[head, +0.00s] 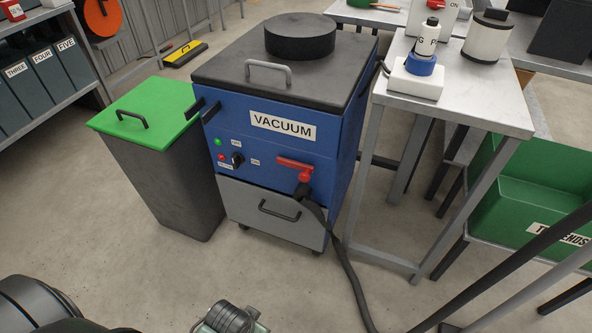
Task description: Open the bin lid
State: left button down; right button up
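The bin (165,190) is a dark grey tapered box standing on the floor at the left, close beside the blue vacuum. Its bright green lid (165,100) lies flat over the top and looks shut. A black bar handle (132,118) stands up on the lid towards its left front. The inside of the bin is hidden. Dark rounded parts of my arm show at the bottom left corner, well short of the bin. Neither of my grippers can be made out.
The blue vacuum (281,162), with a dark top and black hose (345,270), stands right of the bin. Its black side bracket (203,110) reaches the lid's right edge. A shelf with labelled boxes (40,75) is at the far left. Floor before the bin is clear.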

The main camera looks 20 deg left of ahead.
aim_at(150, 115)
jog(key=u, duration=1.55)
